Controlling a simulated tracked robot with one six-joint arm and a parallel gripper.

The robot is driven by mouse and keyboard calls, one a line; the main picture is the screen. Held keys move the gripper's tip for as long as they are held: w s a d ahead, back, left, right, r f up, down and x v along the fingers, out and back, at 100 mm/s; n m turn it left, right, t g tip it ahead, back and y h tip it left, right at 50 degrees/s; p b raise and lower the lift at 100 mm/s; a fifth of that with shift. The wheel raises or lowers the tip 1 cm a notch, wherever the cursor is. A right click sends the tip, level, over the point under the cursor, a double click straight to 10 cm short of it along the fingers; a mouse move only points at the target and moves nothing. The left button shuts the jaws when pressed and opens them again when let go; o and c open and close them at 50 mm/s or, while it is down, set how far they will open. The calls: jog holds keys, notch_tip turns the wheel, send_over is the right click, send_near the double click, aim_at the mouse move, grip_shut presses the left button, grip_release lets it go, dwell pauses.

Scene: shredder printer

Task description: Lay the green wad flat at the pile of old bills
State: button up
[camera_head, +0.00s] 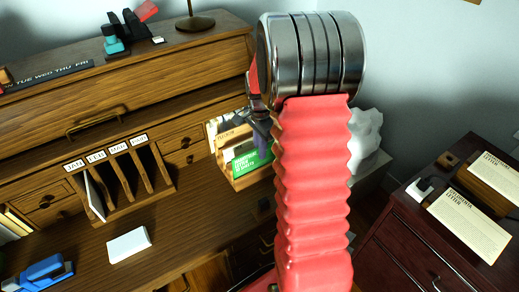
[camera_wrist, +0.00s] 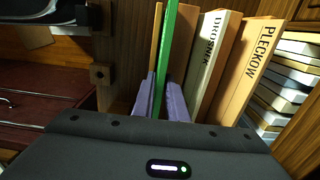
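The green wad (camera_head: 251,162) stands upright in a wooden holder (camera_head: 262,181) at the right end of the desk; its printed face shows in the head view. In the wrist view the wad is seen edge-on (camera_wrist: 171,40), between the two purple fingers of my gripper (camera_wrist: 161,98). The fingers are close against its two sides, shut on it. In the head view my gripper (camera_head: 261,128) is partly hidden behind my red arm. A stack of pale layered papers (camera_wrist: 285,75) lies at the right of the wrist view; I cannot tell whether these are the old bills.
Folders marked DROSNEK (camera_wrist: 208,55) and PLECKOW (camera_wrist: 255,68) stand right beside the wad. A slotted letter sorter (camera_head: 122,178) and a white box (camera_head: 129,245) are on the desk. A dark cabinet (camera_head: 405,262) with letters stands at the right.

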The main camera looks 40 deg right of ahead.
grip_shut()
jog(key=shift+r, duration=1.05)
notch_tip(320, 180, up, 10)
jog(key=shift+r, duration=0.25)
dwell(0.9)
